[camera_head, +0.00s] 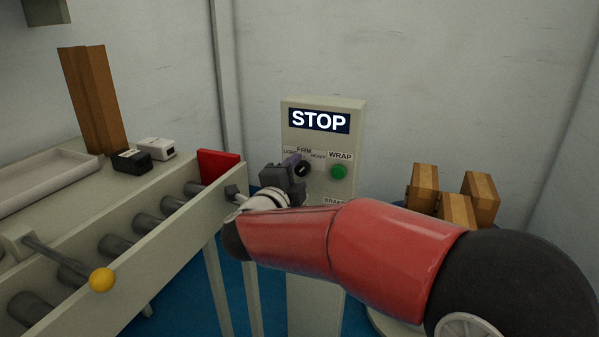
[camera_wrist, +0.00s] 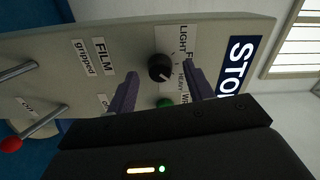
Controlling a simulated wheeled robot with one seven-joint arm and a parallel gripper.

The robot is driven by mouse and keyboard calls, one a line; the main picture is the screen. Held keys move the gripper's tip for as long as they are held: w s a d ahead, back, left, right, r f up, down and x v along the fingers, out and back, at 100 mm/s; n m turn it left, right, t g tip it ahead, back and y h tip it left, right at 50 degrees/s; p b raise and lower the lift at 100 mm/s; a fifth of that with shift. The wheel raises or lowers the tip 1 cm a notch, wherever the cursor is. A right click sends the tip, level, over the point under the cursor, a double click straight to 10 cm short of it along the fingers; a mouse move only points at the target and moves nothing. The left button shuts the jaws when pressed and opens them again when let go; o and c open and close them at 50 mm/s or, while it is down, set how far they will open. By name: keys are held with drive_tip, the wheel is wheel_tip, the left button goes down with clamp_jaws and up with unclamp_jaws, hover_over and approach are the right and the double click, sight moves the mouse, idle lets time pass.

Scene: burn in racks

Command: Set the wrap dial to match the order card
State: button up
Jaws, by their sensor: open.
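The wrap dial (camera_wrist: 160,68) is a round black knob on the pale control panel (camera_wrist: 100,25), below the labels LIGHT, FIRM and HEAVY. Its pale mark seems to lean towards HEAVY, but is small. In the head view the dial (camera_head: 302,170) is partly covered by my gripper (camera_head: 291,178). In the wrist view my gripper (camera_wrist: 160,63) is open, its two purple-grey fingers on either side of the dial. I cannot tell whether they touch it. I cannot make out an order card in either view.
The panel has a STOP display (camera_head: 319,120) and a green WRAP button (camera_head: 338,172) close to the dial. A roller conveyor (camera_head: 180,245) with a yellow-knobbed lever (camera_head: 102,280) stands left. Brown boxes (camera_head: 425,182) stand right. Levers (camera_wrist: 38,122) project from the panel's lower part.

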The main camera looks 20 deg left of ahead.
drive_tip(key=shift+w, duration=0.7)
drive_tip(key=c, duration=1)
